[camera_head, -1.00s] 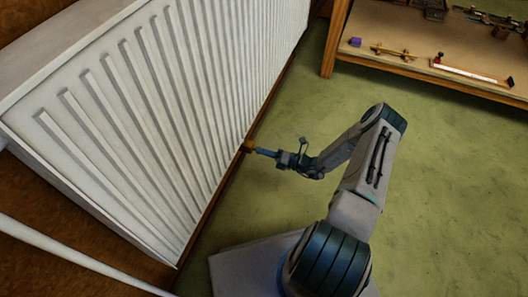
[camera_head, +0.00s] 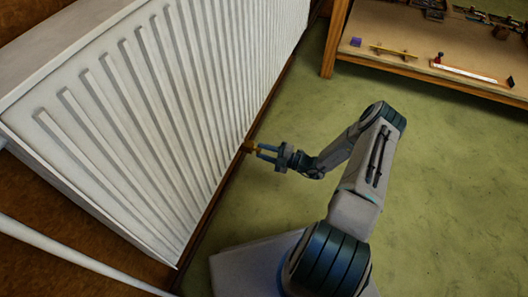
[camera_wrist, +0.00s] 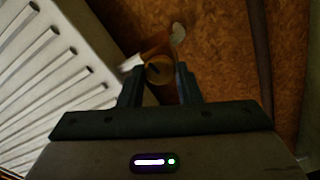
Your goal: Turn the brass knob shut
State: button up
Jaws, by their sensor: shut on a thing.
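The brass knob (camera_head: 249,146) is at the low edge of the white radiator in the head view. In the wrist view the round brass knob (camera_wrist: 158,71) shows a dark slot on its face and sits between my two fingertips. My gripper (camera_head: 262,150) reaches it from the right in the head view. In the wrist view my gripper (camera_wrist: 160,80) has its dark fingers on either side of the knob, shut on it. The knob's far side is hidden, and a pale fitting (camera_wrist: 178,34) shows beyond it.
The white ribbed radiator (camera_head: 150,120) stands along the left, close to my gripper. A white pipe (camera_head: 70,257) runs at the lower left. A wooden bench (camera_head: 430,60) with several small items is at the upper right. Green floor (camera_head: 440,180) is clear on the right.

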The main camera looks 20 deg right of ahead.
jog(key=shift+w+d+m, duration=0.1)
jog(key=shift+d+m, duration=0.05)
jog(key=shift+m, duration=1.35)
jog(key=o, duration=0.9)
jog(key=shift+o, duration=0.2)
jog(key=p+v, duration=0.3)
jog(key=v, duration=1)
jog(key=shift+s+d, duration=0.3)
